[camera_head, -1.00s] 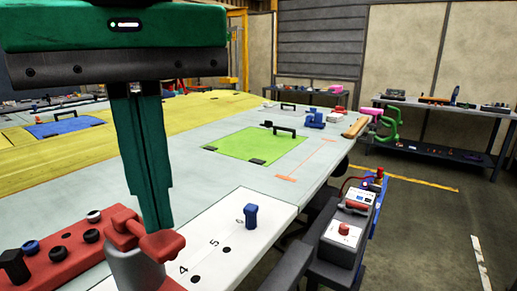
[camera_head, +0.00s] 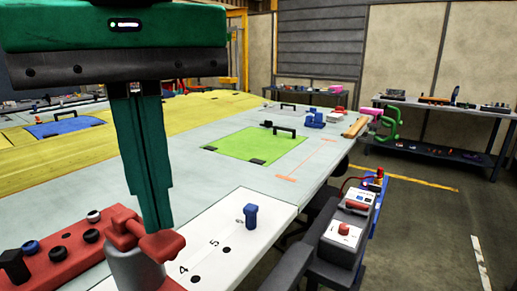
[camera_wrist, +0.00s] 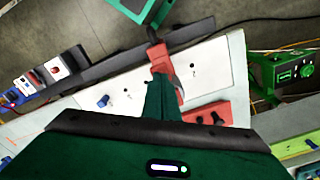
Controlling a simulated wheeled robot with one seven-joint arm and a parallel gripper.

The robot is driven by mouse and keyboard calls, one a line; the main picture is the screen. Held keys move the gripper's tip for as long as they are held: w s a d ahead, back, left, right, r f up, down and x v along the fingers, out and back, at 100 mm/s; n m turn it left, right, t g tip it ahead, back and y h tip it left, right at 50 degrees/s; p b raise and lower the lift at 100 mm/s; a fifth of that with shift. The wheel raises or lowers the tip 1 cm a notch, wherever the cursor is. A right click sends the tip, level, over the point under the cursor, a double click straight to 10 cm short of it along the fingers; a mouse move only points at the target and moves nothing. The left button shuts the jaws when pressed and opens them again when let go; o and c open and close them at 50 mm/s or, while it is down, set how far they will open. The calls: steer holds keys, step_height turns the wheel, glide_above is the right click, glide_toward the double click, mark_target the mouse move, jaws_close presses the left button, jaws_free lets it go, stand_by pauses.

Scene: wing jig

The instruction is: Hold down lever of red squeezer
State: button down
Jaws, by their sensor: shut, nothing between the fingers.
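The red squeezer (camera_head: 125,228) stands at the lower left of the head view, with a grey cylindrical body (camera_head: 135,268) and a red lever (camera_head: 163,245) at its top. My gripper (camera_head: 163,229) points downward with its dark green fingers together and nothing between them. Its fingertips are at the squeezer's lever and appear to touch it, though exact contact is hard to tell. In the wrist view the squeezer's red part (camera_wrist: 160,58) shows just beyond the tips of my gripper (camera_wrist: 160,80). The fingers hide part of the squeezer.
A white numbered strip (camera_head: 262,212) with a blue peg (camera_head: 250,215) lies right of the squeezer. A red block with several knobs (camera_head: 62,252) is to its left. A grey rail carrying switch boxes (camera_head: 343,232) runs along the right. The green mat (camera_head: 255,147) is farther back.

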stand_by(0.3)
steer(key=shift+f, duration=1.45)
stand_by(0.6)
steer(key=shift+r, duration=3.6)
